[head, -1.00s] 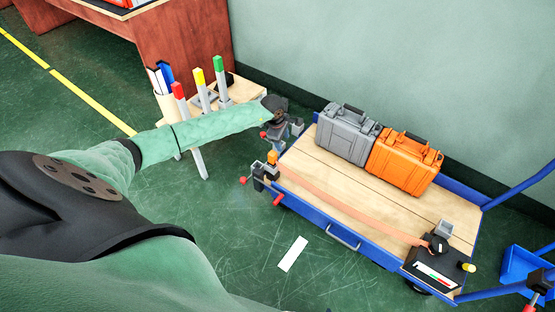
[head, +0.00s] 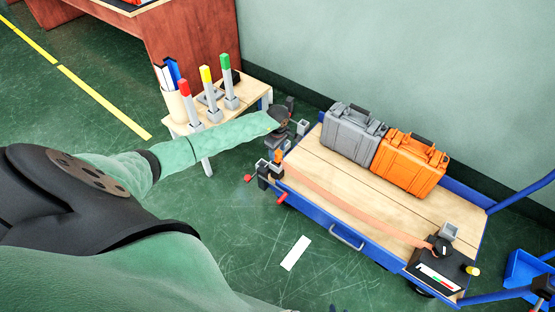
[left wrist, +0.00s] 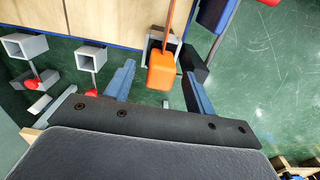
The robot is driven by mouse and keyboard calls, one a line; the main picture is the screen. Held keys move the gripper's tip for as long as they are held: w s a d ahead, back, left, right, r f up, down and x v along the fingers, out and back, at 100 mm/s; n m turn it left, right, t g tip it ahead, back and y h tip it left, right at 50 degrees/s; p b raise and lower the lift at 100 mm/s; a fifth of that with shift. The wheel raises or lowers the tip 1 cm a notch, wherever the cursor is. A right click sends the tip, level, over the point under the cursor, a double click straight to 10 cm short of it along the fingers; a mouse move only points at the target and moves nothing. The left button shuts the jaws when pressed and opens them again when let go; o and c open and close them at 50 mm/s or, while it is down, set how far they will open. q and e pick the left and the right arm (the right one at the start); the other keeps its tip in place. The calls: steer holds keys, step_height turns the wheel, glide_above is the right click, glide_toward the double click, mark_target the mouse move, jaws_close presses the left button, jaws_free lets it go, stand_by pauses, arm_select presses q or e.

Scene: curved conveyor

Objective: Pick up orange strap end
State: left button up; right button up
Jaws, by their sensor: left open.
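The orange strap end (head: 277,157) is a small orange block at the near-left corner of the cart. A flat orange strap (head: 345,205) runs from it across the cart's wooden deck to a black winch box at the right. In the left wrist view the strap end (left wrist: 162,72) hangs below the strap, between my two blue-grey fingers. My left gripper (head: 281,143) is open, just above the strap end. In the left wrist view my left gripper (left wrist: 160,78) has gaps on both sides of the block. My right gripper is not in view.
A grey case (head: 350,133) and an orange case (head: 410,163) stand at the back of the blue cart (head: 320,222). Red-handled clamps (head: 281,198) and grey square sockets (left wrist: 90,56) sit along the cart's left edge. A small table (head: 248,95) with coloured posts stands behind my left arm.

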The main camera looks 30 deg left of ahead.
arm_select(q)
steer(key=shift+f, duration=0.7)
steer(key=shift+c, duration=0.2)
steer(key=c, duration=1.1)
